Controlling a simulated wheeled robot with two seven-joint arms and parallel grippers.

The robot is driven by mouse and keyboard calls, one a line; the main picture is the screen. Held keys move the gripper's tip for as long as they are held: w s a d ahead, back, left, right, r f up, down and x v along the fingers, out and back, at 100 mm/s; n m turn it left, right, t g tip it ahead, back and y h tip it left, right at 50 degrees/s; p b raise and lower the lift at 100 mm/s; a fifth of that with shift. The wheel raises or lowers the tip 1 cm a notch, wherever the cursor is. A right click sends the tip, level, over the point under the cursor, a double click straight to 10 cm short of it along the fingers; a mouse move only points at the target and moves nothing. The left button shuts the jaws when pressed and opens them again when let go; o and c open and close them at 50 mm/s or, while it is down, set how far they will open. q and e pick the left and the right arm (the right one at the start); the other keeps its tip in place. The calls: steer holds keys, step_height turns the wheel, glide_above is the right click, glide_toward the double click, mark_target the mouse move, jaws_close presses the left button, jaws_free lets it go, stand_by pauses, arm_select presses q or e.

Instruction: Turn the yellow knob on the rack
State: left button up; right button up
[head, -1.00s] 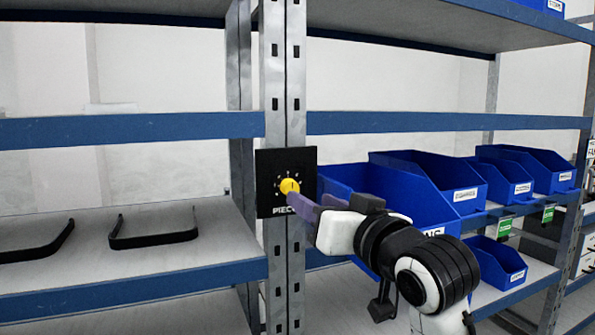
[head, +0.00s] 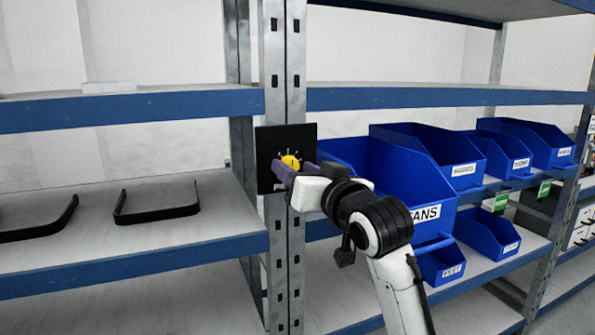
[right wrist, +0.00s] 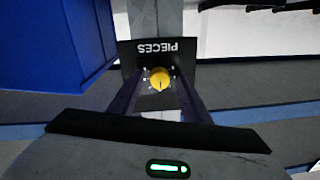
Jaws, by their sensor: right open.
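The yellow knob (head: 291,161) sits on a black square panel (head: 268,150) fixed to the rack's metal upright. The right wrist view shows the knob (right wrist: 160,78) too, on the panel (right wrist: 183,62) with the word PIECES appearing upside down. My right gripper (head: 284,176) is just in front of the knob and covers the panel's lower part in the head view. In the right wrist view its two fingers (right wrist: 157,90) are spread, one on each side of the knob. I cannot tell whether they touch it. My left gripper is not in view.
Blue bins (head: 408,168) with white labels stand on the shelf right of the upright (head: 284,60), close to my right arm. Blue shelf edges run across above and below the panel.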

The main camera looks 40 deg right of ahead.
steer(key=c, duration=1)
steer(key=shift+r+n+p, duration=0.15)
steer(key=shift+n+p, duration=0.15)
steer(key=shift+p, duration=0.15)
steer(key=shift+c, duration=0.2)
steer(key=shift+r+n+p, duration=0.15)
steer(key=shift+n+p, duration=0.85)
steer(key=shift+p, duration=0.15)
steer(key=shift+n+p, duration=0.9)
steer(key=shift+p, duration=0.1)
steer(key=n+p, duration=0.3)
steer(key=n, duration=0.1)
steer(key=shift+g+p, duration=0.3)
steer(key=shift+p, duration=0.05)
steer(key=n, duration=0.2)
steer(key=shift+n+p, duration=0.3)
steer(key=shift+n, duration=0.1)
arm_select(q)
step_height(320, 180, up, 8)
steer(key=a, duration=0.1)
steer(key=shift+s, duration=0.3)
arm_select(e)
steer(key=shift+n+h, duration=0.4)
steer(key=shift+n, duration=1.5)
